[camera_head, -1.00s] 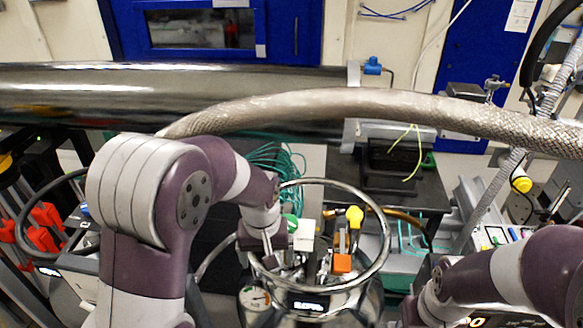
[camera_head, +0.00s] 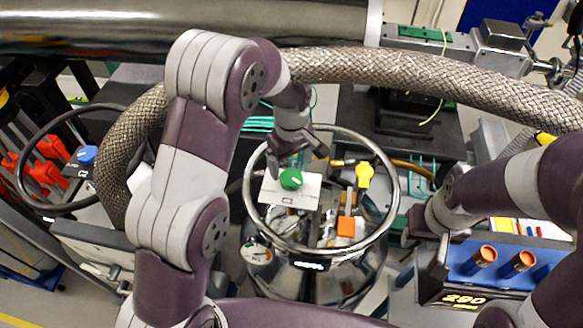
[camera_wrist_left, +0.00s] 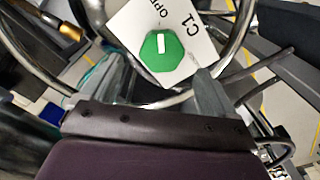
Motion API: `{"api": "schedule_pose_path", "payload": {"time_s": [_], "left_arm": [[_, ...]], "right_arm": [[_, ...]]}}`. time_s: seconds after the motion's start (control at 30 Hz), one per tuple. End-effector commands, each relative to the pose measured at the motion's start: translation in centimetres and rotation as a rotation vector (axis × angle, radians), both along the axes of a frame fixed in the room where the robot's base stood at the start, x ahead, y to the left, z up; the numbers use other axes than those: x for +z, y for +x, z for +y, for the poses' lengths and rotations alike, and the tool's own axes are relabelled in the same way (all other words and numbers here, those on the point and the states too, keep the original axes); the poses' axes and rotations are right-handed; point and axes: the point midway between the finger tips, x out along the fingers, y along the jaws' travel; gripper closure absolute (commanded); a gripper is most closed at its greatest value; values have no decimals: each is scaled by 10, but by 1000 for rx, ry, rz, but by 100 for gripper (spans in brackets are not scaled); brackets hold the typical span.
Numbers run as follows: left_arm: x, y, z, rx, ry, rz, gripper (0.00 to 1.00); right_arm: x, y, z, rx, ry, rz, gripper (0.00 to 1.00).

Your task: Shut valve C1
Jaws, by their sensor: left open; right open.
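Valve C1's green knob (camera_head: 291,179) sits on a white label plate (camera_head: 304,191) inside the steel ring on top of the vessel. In the left wrist view the knob (camera_wrist_left: 162,50) carries a white bar mark, and its plate reads "C1" with partly hidden lettering beside it. My left gripper (camera_head: 298,152) is just behind the knob in the head view. In the wrist view its open fingers (camera_wrist_left: 163,82) lie either side of and below the knob; contact does not show. My right gripper (camera_head: 430,240) is low at the right, away from the valve, its fingertips hard to make out.
The steel ring (camera_head: 394,205) surrounds the valve. A yellow knob (camera_head: 364,175) and an orange block (camera_head: 346,227) stand close to its right. A thick braided hose (camera_head: 430,78) arches behind. A blue rack with orange-capped tubes (camera_head: 483,256) is near my right arm.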

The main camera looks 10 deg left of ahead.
Motion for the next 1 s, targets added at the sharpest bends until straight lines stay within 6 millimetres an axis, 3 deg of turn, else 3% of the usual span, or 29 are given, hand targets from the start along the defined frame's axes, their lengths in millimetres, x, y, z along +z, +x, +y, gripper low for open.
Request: {"api": "schedule_pose_path", "payload": {"time_s": [0.03,0.3,0.6,0.77,0.8,1.0], "left_arm": [[-5,-1,0,0,2,6,11],[-43,0,0,-1,1,1,11],[-48,0,0,-1,-1,-1,11],[-47,0,0,-1,0,-1,63],[-47,0,0,-1,0,-1,67],[-47,0,0,-9,-1,-2,67]], "right_arm": [[12,0,0,0,0,0,57],[24,0,0,0,0,1,57],[23,0,0,0,0,1,57],[23,0,0,0,0,1,57],[23,0,0,0,0,1,57],[23,0,0,0,0,1,57]]}}
